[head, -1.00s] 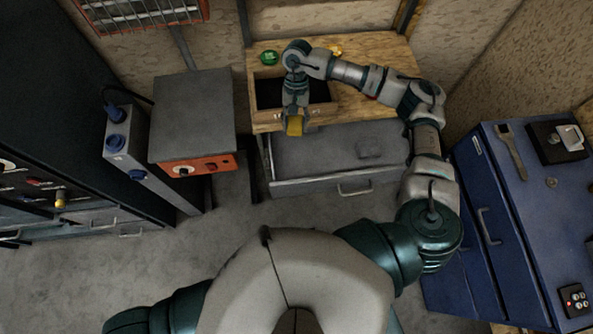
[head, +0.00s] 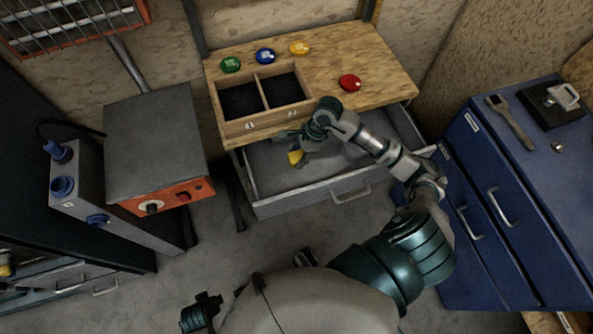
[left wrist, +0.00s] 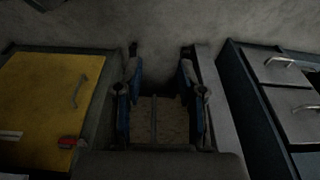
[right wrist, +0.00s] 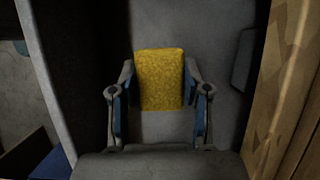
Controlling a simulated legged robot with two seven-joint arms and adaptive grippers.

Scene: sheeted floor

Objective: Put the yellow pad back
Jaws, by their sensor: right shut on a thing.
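The yellow pad (head: 295,157) is held by my right gripper (head: 302,148) over the open grey drawer (head: 325,190) below the wooden desk top. In the right wrist view the pad (right wrist: 160,95) stands between the two fingers of the right gripper (right wrist: 160,72), with the grey drawer behind it. I cannot tell whether the pad touches the drawer floor. My left gripper (head: 200,312) is low at the lower left of the head view, away from the desk. In the left wrist view the left gripper (left wrist: 158,75) is open and empty.
The desk top (head: 330,65) bears a two-part wooden box (head: 262,118) and green (head: 230,64), blue (head: 265,56), yellow (head: 300,48) and red (head: 350,83) round things. A blue cabinet (head: 480,180) stands right, a grey-topped machine (head: 155,130) left.

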